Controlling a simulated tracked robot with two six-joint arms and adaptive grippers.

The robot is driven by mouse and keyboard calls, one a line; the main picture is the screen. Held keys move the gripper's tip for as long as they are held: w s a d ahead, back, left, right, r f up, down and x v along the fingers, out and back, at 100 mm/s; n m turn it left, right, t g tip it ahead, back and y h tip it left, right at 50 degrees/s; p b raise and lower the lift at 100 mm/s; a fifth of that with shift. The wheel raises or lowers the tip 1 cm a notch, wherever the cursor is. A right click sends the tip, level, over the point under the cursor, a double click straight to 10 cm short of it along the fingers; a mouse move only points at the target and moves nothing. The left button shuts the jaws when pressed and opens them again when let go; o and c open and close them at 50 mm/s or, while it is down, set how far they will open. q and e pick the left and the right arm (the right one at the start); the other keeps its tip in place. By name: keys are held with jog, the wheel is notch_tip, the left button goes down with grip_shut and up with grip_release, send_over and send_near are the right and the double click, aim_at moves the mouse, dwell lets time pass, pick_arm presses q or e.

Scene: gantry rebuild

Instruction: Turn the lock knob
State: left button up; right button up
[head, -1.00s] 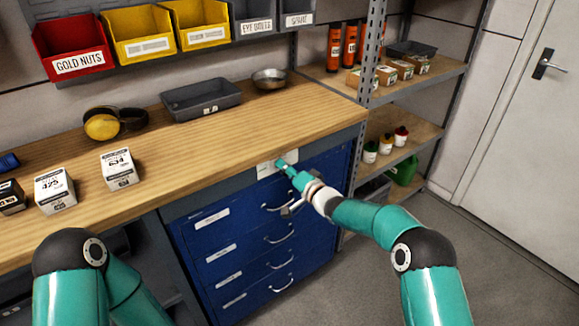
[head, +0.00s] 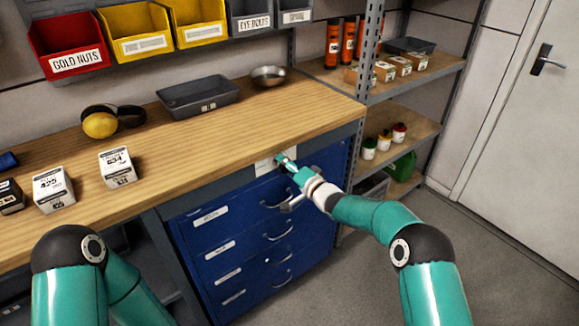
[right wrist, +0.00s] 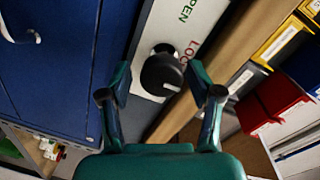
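The lock knob (right wrist: 162,74) is a round dark knob on a white plate (right wrist: 186,28) lettered OPEN in green and LOCK in red. In the head view the plate (head: 263,168) shows at the top of the blue drawer cabinet (head: 215,245), and my right gripper hides the knob. My right gripper (right wrist: 160,80) is open, one finger on each side of the knob, with gaps showing between fingers and knob. In the head view it points at the plate (head: 284,160). My left gripper is out of view; only my left arm shows.
The wooden bench top (head: 230,135) overhangs just above the plate. Drawer handles (head: 277,203) stick out below it. A metal shelf unit (head: 425,128) stands to the right. The floor (head: 480,260) in front of it is clear.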

jog(key=shift+s+a, duration=0.1)
jog(key=shift+a, duration=0.05)
jog(key=shift+s, duration=0.15)
jog(key=v, duration=0.7)
jog(key=shift+s+d, duration=0.2)
jog(key=shift+d, duration=0.15)
